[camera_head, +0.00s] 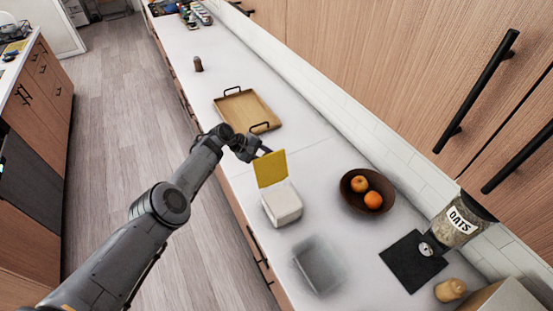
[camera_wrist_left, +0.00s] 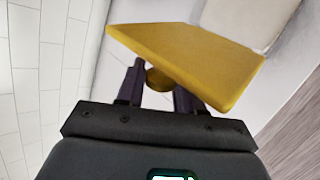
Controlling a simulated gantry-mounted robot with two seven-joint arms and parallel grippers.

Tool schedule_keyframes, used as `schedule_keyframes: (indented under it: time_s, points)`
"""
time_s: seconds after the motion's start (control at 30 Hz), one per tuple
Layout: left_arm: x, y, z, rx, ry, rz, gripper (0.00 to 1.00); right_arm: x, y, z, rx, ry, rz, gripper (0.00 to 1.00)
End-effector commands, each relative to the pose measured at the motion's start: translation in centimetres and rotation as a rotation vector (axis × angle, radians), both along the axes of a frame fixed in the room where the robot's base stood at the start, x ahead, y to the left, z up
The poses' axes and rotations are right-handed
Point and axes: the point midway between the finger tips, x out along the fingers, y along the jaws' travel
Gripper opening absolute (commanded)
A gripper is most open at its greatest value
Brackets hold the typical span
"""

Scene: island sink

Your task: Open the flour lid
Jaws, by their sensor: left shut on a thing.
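The flour container is a white box (camera_head: 283,206) on the counter, and it also shows at the top of the wrist view (camera_wrist_left: 243,20). Its yellow lid (camera_head: 270,168) stands steeply raised at the far side of the box; in the wrist view the lid (camera_wrist_left: 190,58) fills the upper middle. My left gripper (camera_head: 262,152) is behind the lid. In the wrist view its fingers (camera_wrist_left: 158,82) are shut on the lid's round knob (camera_wrist_left: 158,80). The inside of the box is not clearly seen. My right gripper is not in view.
A wooden tray (camera_head: 247,108) with black handles lies beyond the box. A brown bowl (camera_head: 349,190) with two oranges stands to the right. An oats jar (camera_head: 457,223) and a black mat (camera_head: 409,266) are farther right. A blurred grey patch (camera_head: 319,268) is nearer.

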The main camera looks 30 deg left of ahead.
Motion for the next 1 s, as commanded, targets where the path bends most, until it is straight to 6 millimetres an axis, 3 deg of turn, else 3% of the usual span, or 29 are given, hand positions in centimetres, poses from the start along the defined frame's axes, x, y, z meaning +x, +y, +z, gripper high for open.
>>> schedule_keyframes:
  time_s: [0.43,0.47,0.6,1.0]
  points:
    - [-0.18,0.58,-0.13,-0.008,0.006,0.008,0.0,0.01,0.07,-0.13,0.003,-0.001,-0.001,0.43]
    - [-0.18,0.57,-0.14,-0.008,0.006,0.008,0.38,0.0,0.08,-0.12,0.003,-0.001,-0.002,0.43]
    - [-0.19,0.56,-0.13,-0.008,0.007,0.007,0.57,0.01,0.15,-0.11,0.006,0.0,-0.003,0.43]
    - [-0.39,0.84,0.42,-0.009,0.007,0.007,0.57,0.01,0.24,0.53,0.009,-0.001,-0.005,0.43]
